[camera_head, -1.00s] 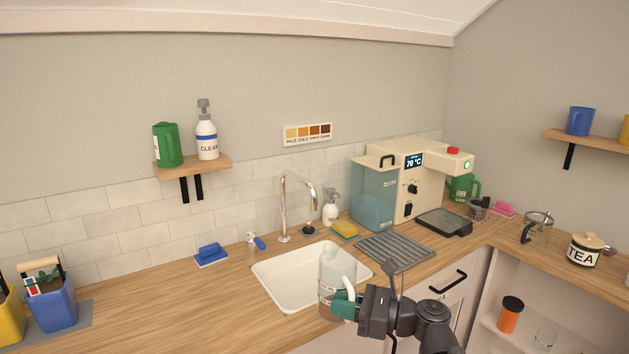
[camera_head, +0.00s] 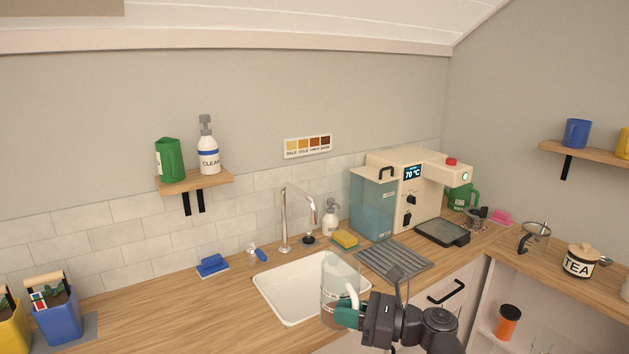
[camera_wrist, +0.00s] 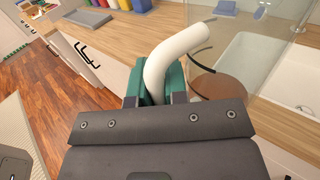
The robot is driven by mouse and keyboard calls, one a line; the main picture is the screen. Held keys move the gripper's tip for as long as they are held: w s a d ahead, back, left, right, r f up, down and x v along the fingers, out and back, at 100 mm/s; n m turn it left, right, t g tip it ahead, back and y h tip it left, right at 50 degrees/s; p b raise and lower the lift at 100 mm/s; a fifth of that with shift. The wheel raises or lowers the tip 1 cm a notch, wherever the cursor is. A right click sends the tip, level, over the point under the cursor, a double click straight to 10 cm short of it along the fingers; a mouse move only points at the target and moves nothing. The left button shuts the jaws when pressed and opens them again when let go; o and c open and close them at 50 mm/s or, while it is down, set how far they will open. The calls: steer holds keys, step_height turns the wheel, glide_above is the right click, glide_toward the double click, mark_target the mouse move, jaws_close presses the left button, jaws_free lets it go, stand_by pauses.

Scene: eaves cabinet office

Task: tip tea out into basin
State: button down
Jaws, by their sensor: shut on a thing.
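A clear jug (camera_head: 339,279) with a white handle stands upright in my gripper (camera_head: 350,314) at the front right of the white basin (camera_head: 282,312). Some brownish liquid (camera_wrist: 218,86) shows low in the jug in the wrist view. My gripper is shut on the white handle (camera_wrist: 172,55), its teal fingers (camera_wrist: 152,82) on either side of it. The jug overlaps the basin's front right rim in the head view; I cannot tell how high it is above it. The basin (camera_wrist: 265,50) also shows behind the jug in the wrist view.
The tap (camera_head: 285,220) rises behind the basin. A grey drain rack (camera_head: 397,259) and the cream machine (camera_head: 407,190) stand to the right. A blue sponge (camera_head: 212,264) lies left of the tap. The counter left of the basin (camera_head: 165,305) is mostly clear.

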steer(key=shift+g, duration=0.3)
steer(key=w+f+b, duration=0.1)
steer(key=f+b, duration=0.1)
steer(key=w+a+f+b, duration=0.1)
steer(key=w+f+b, duration=0.2)
steer(key=f+b, duration=0.1)
steer(key=shift+w+a, duration=0.2)
steer(key=shift+a, duration=0.15)
steer(key=w+a+f+b, duration=0.1)
steer(key=w+b, duration=0.1)
steer(key=w, duration=0.5)
steer(key=shift+w+f, duration=0.15)
steer(key=shift+f, duration=0.25)
steer(key=shift+r, duration=0.1)
